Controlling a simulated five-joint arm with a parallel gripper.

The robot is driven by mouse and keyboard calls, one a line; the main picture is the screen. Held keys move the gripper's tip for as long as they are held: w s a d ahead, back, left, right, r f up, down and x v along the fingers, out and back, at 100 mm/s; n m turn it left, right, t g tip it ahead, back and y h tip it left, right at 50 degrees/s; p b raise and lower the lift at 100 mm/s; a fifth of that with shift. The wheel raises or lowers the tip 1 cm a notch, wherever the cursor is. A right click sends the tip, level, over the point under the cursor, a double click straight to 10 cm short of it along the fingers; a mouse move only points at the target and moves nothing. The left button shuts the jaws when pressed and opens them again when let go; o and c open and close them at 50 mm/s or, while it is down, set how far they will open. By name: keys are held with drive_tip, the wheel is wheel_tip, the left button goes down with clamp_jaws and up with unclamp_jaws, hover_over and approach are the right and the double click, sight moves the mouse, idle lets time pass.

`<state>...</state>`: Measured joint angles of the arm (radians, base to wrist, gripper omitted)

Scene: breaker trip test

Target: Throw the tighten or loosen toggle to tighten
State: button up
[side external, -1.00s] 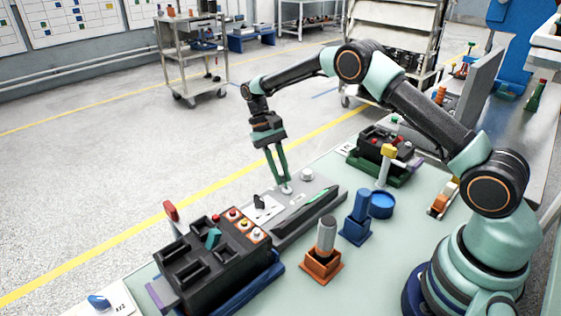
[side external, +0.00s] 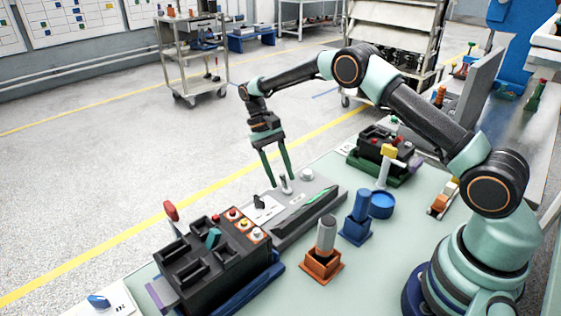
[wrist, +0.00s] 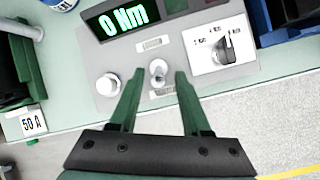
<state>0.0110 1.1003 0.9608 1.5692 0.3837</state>
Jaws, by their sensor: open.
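The silver toggle (wrist: 158,70) stands on a grey panel (wrist: 118,82), between two small label plates whose words I cannot read. In the side view the toggle (side external: 286,186) shows as a short pale lever. I cannot tell which way it is thrown. My gripper (wrist: 160,76) is open and empty, with one green finger on each side of the toggle in the wrist view. In the side view my gripper (side external: 282,181) reaches down over the panel with its fingertips close to the lever. I cannot tell whether either finger touches it.
The panel has a green "0 Nm" display (wrist: 123,18), a round white knob (wrist: 108,84) on one side and a black selector knob (wrist: 228,47) on the other. A black box with buttons (side external: 215,255) stands front left. Blue (side external: 357,218) and orange (side external: 322,262) holders stand nearby.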

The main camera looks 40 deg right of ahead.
drive_tip(key=v, duration=0.7)
drive_tip(key=shift+r, duration=0.2)
drive_tip(key=shift+w, duration=0.15)
idle(0.5)
drive_tip(key=s+r+n+t, duration=0.1)
drive_tip(key=s+r+t, duration=0.2)
drive_tip(key=r, duration=0.4)
drive_tip(key=s+r+n+t, duration=0.1)
drive_tip(key=s+r+t, duration=0.15)
drive_tip(key=r, duration=0.55)
drive_tip(key=s+f+n+t, duration=0.1)
drive_tip(key=s+t, duration=0.4)
drive_tip(key=s, duration=1)
drive_tip(key=shift+a+f+n+t, duration=0.25)
drive_tip(key=shift+n+t, duration=0.1)
drive_tip(key=shift+n, duration=0.45)
